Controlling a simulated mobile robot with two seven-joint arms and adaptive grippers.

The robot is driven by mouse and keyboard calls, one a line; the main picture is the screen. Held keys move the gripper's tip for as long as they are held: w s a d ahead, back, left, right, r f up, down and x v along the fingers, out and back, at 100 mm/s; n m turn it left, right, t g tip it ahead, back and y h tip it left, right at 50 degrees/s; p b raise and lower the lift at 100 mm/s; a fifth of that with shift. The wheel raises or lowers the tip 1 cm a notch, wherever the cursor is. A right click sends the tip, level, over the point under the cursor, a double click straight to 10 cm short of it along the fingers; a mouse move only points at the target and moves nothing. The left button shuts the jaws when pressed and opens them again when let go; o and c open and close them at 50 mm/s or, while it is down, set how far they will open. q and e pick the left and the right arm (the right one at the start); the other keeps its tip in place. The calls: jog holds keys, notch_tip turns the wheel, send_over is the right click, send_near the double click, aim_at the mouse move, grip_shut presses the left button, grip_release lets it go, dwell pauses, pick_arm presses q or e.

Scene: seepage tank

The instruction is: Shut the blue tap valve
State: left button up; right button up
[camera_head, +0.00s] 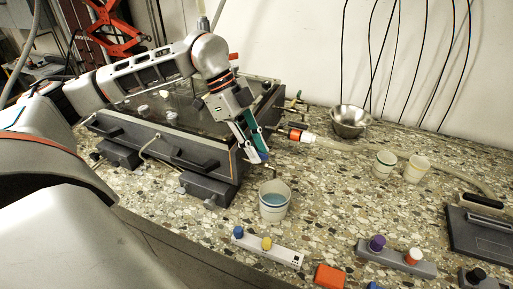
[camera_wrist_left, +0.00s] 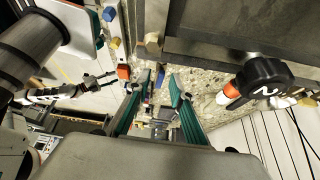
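The blue tap valve (camera_head: 264,156) shows as a small blue piece at the near right corner of the dark tank (camera_head: 205,146), close to my left fingertips. My left gripper (camera_head: 256,158) points down beside that corner. In the left wrist view its teal-padded fingers (camera_wrist_left: 163,80) stand apart, and I cannot make out the tap clearly between them. Whether the fingers touch the tap is unclear. A white cup (camera_head: 274,208) with bluish liquid stands below the corner. In the left wrist view a dark gripper (camera_wrist_left: 100,80), probably my right one, shows small at the left.
An orange-collared valve (camera_head: 296,135) with a hose is on the tank's right side. A metal bowl (camera_head: 349,121) and two cups (camera_head: 384,165) stand behind. In front lie a white bar (camera_head: 275,250) with blue and yellow knobs, a grey bar (camera_head: 397,259) and a red block (camera_head: 330,276).

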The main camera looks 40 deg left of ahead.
pick_arm(q)
grip_shut()
jog(key=shift+w+r+m+g+p, duration=0.1)
jog(key=shift+m+g+p, duration=0.25)
jog(key=shift+m, duration=0.25)
jog(key=shift+w+r+m+g+p, duration=0.1)
jog(key=shift+m+g+p, duration=0.15)
jog(key=shift+m+p, duration=0.3)
jog(key=shift+f+m, duration=0.1)
jog(key=shift+m, duration=0.35)
jog(key=shift+f+g, duration=0.1)
jog(key=shift+g, duration=0.2)
pick_arm(e)
jog(key=r, duration=0.1)
jog(key=w+r, duration=0.1)
jog(key=r, duration=0.1)
jog(key=shift+w+r+t, duration=0.15)
jog(key=shift+r+t, duration=0.1)
jog(key=shift+t, duration=0.05)
